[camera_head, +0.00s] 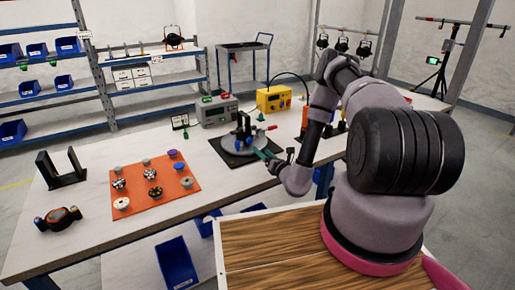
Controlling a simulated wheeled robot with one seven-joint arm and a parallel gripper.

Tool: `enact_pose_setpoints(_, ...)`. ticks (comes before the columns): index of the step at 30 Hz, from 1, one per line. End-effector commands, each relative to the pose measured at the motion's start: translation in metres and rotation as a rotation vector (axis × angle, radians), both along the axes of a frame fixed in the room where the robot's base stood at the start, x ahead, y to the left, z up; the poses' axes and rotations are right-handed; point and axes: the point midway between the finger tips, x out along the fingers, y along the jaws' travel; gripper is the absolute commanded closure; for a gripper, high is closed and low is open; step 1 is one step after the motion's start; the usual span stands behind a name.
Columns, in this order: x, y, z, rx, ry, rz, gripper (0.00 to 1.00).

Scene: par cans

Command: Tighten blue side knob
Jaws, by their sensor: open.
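A grey round part with upright blue pieces (240,133) sits on a black mat (229,157) on the white workbench. A red-tipped handle sticks out at its right. The blue side knob cannot be told apart with certainty at this size. A blue-topped knob (174,155) also stands on the orange mat (138,172). My gripper (273,160) is open, just right of and in front of the grey part. A teal bar lies between the gripper and that part. Whether the gripper touches anything is too small to tell.
Several knobs and discs stand on the orange mat. A black bracket (62,169) and a dark orange-faced device (58,218) are at the left. A grey box (217,110) and a yellow instrument (273,99) stand behind. The bench front between mat and gripper is clear.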

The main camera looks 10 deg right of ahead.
Motion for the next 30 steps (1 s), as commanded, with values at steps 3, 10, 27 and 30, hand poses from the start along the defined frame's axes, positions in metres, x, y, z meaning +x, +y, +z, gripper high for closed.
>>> enact_pose_setpoints(3, -0.011, -0.004, 0.0, 0.001, 0.001, -0.001, 0.31)
enact_pose_setpoints(10, -0.015, -0.005, 0.0, 0.0, -0.001, 0.0, 0.31)
enact_pose_setpoints(27, -0.014, -0.002, -0.002, -0.455, -0.147, 0.004, 0.31)
enact_pose_setpoints(30, -0.007, -0.001, -0.002, -0.478, -0.158, 0.002, 0.31)
